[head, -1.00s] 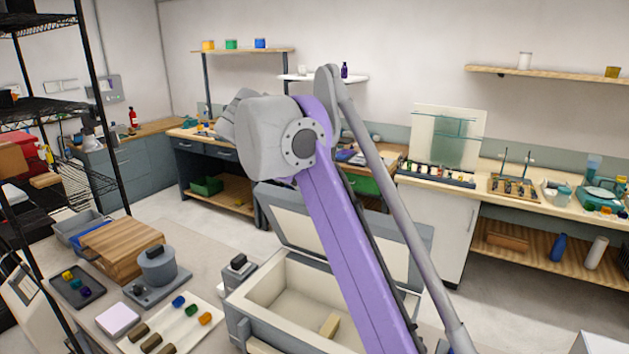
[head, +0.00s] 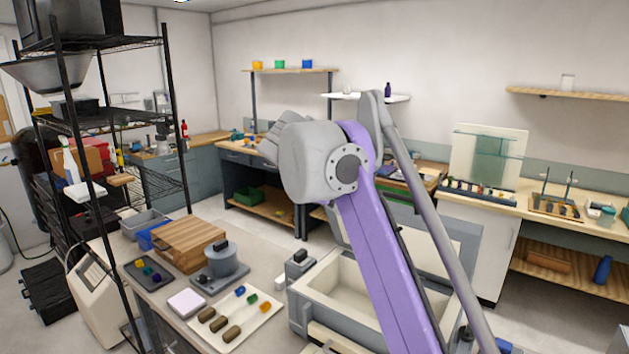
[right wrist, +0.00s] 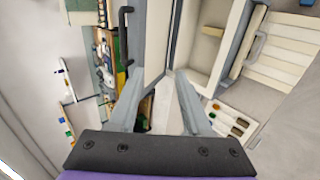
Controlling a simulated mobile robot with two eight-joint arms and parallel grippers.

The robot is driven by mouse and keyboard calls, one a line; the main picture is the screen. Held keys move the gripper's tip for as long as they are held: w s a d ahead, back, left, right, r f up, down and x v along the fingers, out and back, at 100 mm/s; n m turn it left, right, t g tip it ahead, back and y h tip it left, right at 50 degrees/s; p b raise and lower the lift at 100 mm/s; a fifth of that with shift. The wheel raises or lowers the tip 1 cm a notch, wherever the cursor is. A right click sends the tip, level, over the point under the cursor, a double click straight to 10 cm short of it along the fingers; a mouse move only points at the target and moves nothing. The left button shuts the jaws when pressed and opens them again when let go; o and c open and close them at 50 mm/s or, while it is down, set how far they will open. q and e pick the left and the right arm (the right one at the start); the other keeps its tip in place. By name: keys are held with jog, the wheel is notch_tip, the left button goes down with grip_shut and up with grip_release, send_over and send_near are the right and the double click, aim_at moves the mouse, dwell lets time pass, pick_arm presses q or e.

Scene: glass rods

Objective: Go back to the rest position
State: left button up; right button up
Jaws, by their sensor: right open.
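My purple right arm (head: 385,270) rises from the bottom in the head view, and its grey elbow (head: 310,165) stands in front of the back benches. Its gripper is not visible there. In the right wrist view my right gripper (right wrist: 160,75) has its two grey fingers spread apart with nothing between them. It hangs in the air near an open grey box (right wrist: 262,40), apart from the rods on their tray. My left gripper is not in view. Several rods with brown ends and blue, green and orange tips lie on a white tray (head: 233,338) at lower left.
The open box (head: 300,322) stands beside the tray, partly hidden by my arm. A grey device (head: 221,261), a wooden block (head: 190,240) and a dark tray (head: 150,284) share the table. A black wire rack (head: 115,114) stands at left. Floor shows between the table and back benches.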

jog(key=s+d+f+m+g+y, duration=0.1)
jog(key=s+d+f+m, duration=0.1)
jog(key=s+d+f, duration=0.3)
jog(key=s+d+f+m+g+y, duration=0.1)
jog(key=s+d+f+m+y, duration=0.2)
jog(key=f, duration=0.5)
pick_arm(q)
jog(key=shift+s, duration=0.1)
pick_arm(e)
jog(key=s+d+f+m+y, duration=0.1)
jog(key=s+f+m, duration=0.2)
jog(key=s+f, duration=0.7)
jog(key=s+d+f+m, duration=0.2)
jog(key=s+f, duration=0.9)
jog(key=f, duration=0.5)
jog(key=shift+f+m+y, duration=0.15)
jog(key=shift+m+y, duration=0.25)
